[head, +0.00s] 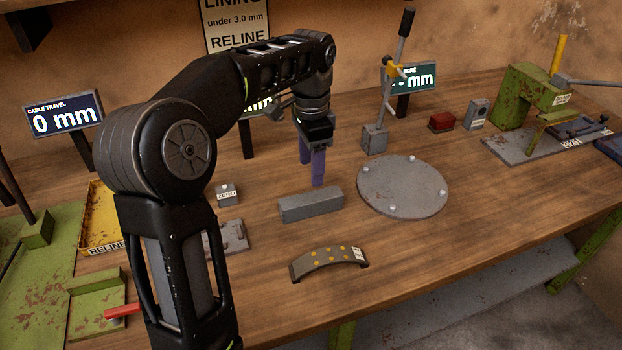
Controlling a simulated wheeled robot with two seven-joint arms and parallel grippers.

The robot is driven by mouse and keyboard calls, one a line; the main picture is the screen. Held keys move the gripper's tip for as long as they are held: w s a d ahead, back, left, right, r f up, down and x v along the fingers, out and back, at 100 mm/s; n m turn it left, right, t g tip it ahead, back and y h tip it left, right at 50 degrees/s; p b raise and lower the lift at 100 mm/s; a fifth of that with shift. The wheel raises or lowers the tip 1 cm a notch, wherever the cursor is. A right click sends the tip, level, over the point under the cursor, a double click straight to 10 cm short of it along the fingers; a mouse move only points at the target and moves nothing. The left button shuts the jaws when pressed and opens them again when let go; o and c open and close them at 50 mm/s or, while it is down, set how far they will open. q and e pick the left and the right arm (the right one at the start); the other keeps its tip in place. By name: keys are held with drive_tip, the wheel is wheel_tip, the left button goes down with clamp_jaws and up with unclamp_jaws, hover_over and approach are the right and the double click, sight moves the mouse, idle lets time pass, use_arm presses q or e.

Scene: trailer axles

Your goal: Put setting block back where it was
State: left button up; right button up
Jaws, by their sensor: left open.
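A long grey block (310,205), which looks like the setting block though no label on it can be read, lies flat on the wooden bench (400,240) left of the round grey plate. My left gripper (312,172) points down with its purple fingers open and empty. Its fingertips show just behind and above the block's right half; whether they touch anything I cannot tell. My right gripper is not in view.
A curved brake shoe (330,260) lies in front of the block. The round plate (402,186) is to the right, a lever stand (375,138) behind it. A small ZERO block (228,194) and a yellow RELINE tray (97,212) are left. A green press (525,95) stands far right.

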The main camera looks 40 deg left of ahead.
use_arm(q)
drive_tip(key=shift+r, duration=0.8)
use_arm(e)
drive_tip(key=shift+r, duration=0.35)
